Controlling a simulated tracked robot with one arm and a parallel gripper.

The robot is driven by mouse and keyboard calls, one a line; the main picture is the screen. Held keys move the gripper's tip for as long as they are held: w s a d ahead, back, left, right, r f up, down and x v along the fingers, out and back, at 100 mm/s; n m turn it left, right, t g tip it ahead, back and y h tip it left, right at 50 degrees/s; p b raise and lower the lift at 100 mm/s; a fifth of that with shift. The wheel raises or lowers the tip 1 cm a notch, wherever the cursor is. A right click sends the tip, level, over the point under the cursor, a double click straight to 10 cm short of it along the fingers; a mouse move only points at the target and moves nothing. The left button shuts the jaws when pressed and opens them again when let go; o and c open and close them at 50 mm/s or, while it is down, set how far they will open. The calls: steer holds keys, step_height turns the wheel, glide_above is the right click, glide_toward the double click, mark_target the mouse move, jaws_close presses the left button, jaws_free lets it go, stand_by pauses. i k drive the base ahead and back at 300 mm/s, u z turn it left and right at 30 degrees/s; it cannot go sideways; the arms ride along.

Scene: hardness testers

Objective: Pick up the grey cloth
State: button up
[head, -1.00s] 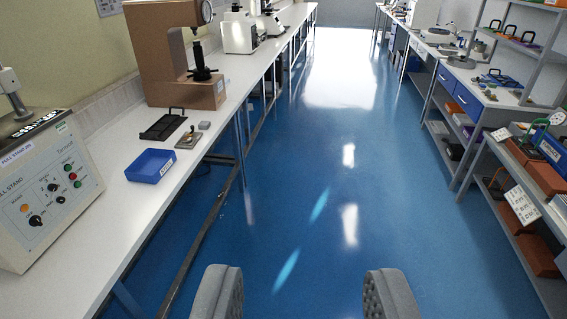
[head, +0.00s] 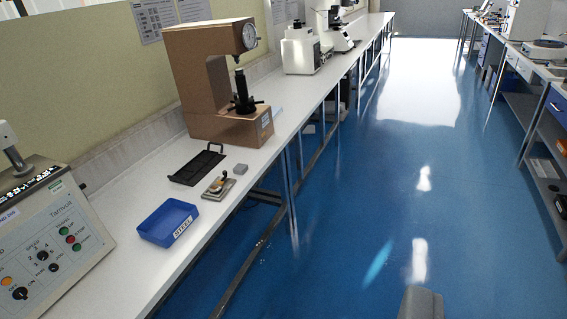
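I cannot make out a grey cloth in this view. Only one grey padded finger of my gripper (head: 421,303) shows, at the bottom edge right of centre. The other finger is out of view. No second finger lies against the visible one and nothing is seen held, so the gripper looks open. It is over the blue floor, to the right of the left bench and apart from everything on it.
The long white bench (head: 110,268) on the left holds a blue tray (head: 166,222), a black tray (head: 197,165), a small grey block (head: 241,169), a brown hardness tester (head: 195,75) and a control box (head: 45,245). The aisle floor (head: 370,200) is clear. Another bench stands right.

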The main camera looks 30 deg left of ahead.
mark_target(240, 169)
steer(key=u, duration=0.05)
steer(key=i, duration=1.25)
steer(key=u, duration=0.5)
steer(key=i, duration=1.3)
steer(key=u, duration=0.5)
steer(key=i, duration=0.65)
steer(key=u, duration=0.25)
